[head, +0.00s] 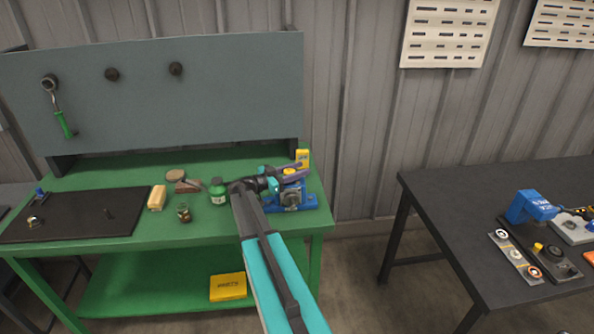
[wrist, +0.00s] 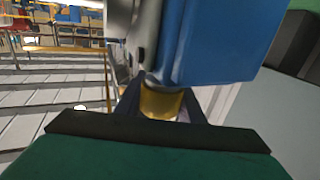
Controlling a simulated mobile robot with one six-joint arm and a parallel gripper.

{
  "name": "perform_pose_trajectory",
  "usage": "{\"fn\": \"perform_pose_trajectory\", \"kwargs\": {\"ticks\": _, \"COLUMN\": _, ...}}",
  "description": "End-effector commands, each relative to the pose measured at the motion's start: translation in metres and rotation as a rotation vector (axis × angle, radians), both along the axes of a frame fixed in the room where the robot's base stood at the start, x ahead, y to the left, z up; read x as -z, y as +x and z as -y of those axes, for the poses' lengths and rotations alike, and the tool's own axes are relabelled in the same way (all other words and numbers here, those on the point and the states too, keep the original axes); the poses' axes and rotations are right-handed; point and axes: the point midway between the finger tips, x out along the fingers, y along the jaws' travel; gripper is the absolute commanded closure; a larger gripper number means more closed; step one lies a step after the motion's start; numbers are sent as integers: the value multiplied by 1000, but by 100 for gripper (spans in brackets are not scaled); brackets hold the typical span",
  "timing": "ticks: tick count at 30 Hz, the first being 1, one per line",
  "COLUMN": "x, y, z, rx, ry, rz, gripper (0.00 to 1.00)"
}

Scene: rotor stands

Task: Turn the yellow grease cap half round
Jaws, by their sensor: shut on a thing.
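The yellow grease cap (head: 289,172) shows on top of the blue rotor stand (head: 305,201) at the right end of the green bench. My gripper (head: 292,174) reaches over the stand from the left, with its fingers around the cap. In the wrist view the cap (wrist: 160,103) sits between the two dark fingers of my gripper (wrist: 163,112), touching them, close to the blue housing (wrist: 215,45). My gripper is shut on the cap. Part of the cap is hidden by the fingers, and its turn angle cannot be told.
A yellow box (head: 302,157) stands just behind the stand. A green container (head: 217,192), a jar (head: 184,213) and a cream block (head: 157,198) stand left of my gripper. A dark mat (head: 75,213) covers the bench's left. A dark table (head: 440,205) with other parts stands right, across a gap.

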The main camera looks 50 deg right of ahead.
Motion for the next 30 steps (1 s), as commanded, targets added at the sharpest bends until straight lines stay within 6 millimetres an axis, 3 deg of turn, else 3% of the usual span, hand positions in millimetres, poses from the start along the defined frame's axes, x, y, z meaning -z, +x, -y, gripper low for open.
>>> {"fn": "perform_pose_trajectory", "kwargs": {"ticks": 18, "x": 7, "y": -10, "z": -10, "rx": 450, "ry": 7, "rz": 2, "gripper": 87}}
{"fn": "perform_pose_trajectory", "kwargs": {"ticks": 30, "x": 5, "y": -17, "z": -16, "rx": 615, "ry": 9, "rz": 0, "gripper": 87}}
